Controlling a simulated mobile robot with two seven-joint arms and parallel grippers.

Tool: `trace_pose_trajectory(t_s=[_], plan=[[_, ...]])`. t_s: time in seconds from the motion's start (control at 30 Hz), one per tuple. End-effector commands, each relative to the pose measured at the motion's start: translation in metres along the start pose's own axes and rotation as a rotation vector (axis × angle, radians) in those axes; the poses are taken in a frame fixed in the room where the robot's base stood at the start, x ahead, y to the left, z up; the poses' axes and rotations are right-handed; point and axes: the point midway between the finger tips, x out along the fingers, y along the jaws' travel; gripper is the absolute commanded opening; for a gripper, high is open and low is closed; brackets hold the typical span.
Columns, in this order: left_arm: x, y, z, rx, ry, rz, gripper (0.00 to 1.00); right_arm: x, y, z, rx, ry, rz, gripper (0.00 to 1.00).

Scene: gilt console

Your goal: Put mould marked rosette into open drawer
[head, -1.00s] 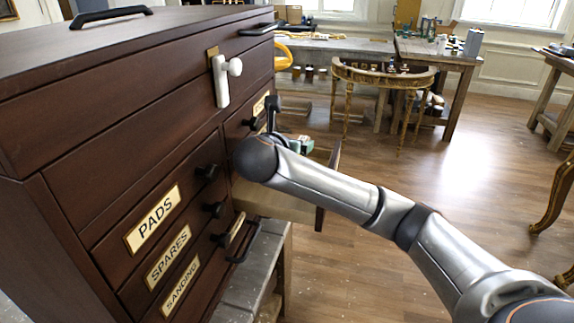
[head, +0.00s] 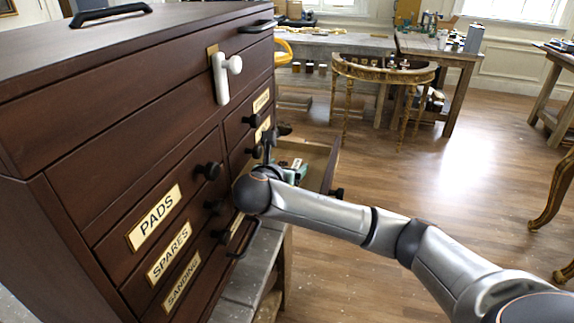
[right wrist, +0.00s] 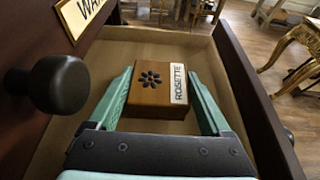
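The mould marked rosette (right wrist: 155,85) is a brown wooden block with a dark flower-shaped hollow and a white ROSETTE label. In the right wrist view it lies inside the open drawer (right wrist: 75,125), seemingly on its pale floor. My right gripper (right wrist: 162,74) has its teal fingers on either side of the mould, with small gaps showing, so it looks open around it. In the head view my right gripper (head: 292,170) is down in the open drawer (head: 331,168), and the mould cannot be made out there. My left gripper is not in view.
The dark wooden cabinet (head: 120,110) fills the left, with black knobs and labelled shut drawers. A black knob (right wrist: 60,85) sticks out close left of my right gripper. A gilt console (head: 385,72) and workbenches stand behind. Open floor (head: 450,190) lies to the right.

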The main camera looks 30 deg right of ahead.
Motion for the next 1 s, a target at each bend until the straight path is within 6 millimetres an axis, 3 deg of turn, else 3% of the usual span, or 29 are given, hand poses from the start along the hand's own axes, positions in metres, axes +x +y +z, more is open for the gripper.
trace_pose_trajectory(t_s=[0.13, 0.47, 0.57, 0.8, 1.0], plan=[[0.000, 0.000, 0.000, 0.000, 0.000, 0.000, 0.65, 0.000, 0.000, 0.000, 0.000, 0.000, 0.000, 1.00], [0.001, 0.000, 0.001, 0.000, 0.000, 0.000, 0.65, -0.003, 0.000, 0.003, 0.000, 0.000, 0.000, 1.00], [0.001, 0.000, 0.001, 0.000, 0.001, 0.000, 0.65, -0.015, 0.001, 0.003, 0.000, 0.000, 0.003, 1.00], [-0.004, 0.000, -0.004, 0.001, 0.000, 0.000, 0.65, -0.068, 0.003, 0.001, 0.002, 0.005, 0.012, 1.00], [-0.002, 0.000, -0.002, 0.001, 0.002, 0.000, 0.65, -0.084, 0.012, 0.001, 0.004, -0.003, 0.039, 1.00]])
